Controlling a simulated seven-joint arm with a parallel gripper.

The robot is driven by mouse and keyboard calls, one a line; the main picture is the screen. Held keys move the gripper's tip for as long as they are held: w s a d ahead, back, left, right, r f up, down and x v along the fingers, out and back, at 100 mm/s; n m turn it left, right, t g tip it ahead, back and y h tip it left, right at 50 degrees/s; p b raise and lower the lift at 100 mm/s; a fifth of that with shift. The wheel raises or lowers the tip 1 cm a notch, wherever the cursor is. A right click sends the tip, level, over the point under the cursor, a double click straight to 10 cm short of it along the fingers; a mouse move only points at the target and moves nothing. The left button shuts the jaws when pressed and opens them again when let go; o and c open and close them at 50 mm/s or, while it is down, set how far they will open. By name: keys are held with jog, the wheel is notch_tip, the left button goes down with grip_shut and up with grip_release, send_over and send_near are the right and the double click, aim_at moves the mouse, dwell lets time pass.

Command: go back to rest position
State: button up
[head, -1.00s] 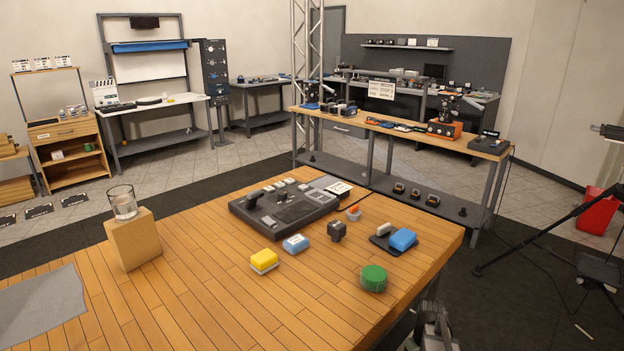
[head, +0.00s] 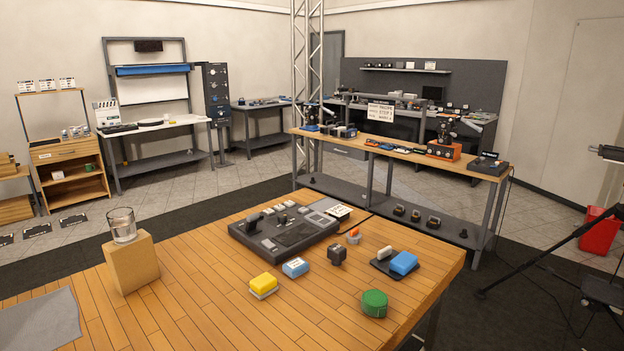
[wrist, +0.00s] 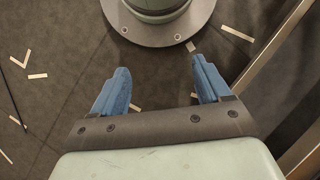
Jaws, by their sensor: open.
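My gripper (wrist: 160,82) shows in the wrist view with its two blue fingers apart and nothing between them. It points down over the dark floor (wrist: 60,100), beside my own round base at the top of that view. My gripper is out of the head view. The wooden table (head: 190,305) in the head view is clear of my arm.
On the table are a dark grey console (head: 285,232), a glass (head: 122,224) on a wooden block (head: 132,262), a yellow sponge (head: 263,284), a blue-white box (head: 295,267), a green round tin (head: 374,303) and a blue block (head: 403,262). A tripod (head: 540,260) stands at right.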

jog(key=s+a+f, duration=0.1)
jog(key=s+f, duration=0.1)
jog(key=s, duration=0.5)
jog(key=shift+s+a+f+g, duration=0.15)
jog(key=shift+s+a+g, duration=0.15)
jog(key=shift+s+g, duration=0.1)
